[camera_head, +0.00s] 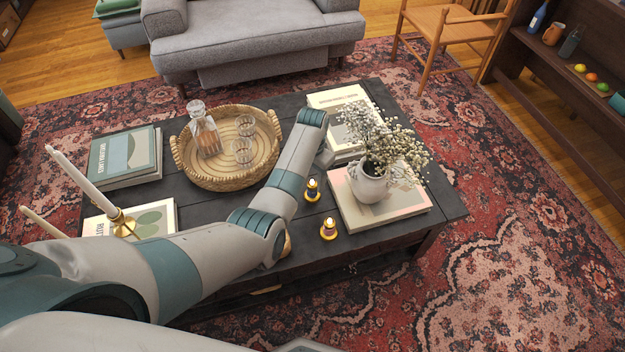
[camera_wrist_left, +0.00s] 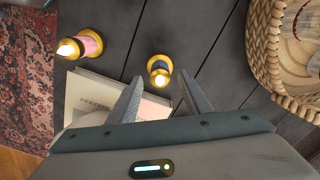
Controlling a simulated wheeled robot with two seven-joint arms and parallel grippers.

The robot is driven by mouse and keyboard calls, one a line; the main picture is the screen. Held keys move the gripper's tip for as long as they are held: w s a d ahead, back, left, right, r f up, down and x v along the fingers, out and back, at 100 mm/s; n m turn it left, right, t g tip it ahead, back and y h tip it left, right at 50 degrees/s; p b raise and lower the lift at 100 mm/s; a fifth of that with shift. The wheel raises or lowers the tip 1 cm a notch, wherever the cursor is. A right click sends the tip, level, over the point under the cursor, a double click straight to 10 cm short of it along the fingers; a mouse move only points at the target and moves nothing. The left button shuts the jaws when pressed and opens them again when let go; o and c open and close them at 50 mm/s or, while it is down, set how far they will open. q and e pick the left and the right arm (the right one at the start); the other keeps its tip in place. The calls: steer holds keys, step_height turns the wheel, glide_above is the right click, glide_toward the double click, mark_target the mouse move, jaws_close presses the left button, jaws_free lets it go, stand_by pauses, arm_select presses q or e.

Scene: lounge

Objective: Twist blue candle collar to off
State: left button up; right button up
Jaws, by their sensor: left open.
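The candle with the blue collar (camera_wrist_left: 160,69) stands upright on a gold base on the dark table, its tip glowing. In the head view it appears to be the farther small candle (camera_head: 312,190), beside the book under the vase. My left gripper (camera_wrist_left: 161,79) is open and empty. Its fingertips lie on either side of the blue-collared candle in the wrist picture; I cannot tell whether they touch it. In the head view the left gripper (camera_head: 324,158) is just beyond the candle, partly hidden by its own wrist. My right gripper does not show.
A pink-collared candle (camera_wrist_left: 88,43) stands nearby, also glowing. A gold object (camera_head: 287,245) is mostly hidden behind my left arm. A woven tray (camera_head: 183,160) with a decanter, a vase of flowers (camera_head: 370,184) on a book (camera_head: 408,207), and tall candles crowd the table.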

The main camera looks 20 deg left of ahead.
arm_select(q)
steer(key=shift+f, duration=0.25)
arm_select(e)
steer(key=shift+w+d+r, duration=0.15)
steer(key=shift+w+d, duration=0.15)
arm_select(q)
steer(key=shift+c, duration=0.4)
steer(key=c, duration=1)
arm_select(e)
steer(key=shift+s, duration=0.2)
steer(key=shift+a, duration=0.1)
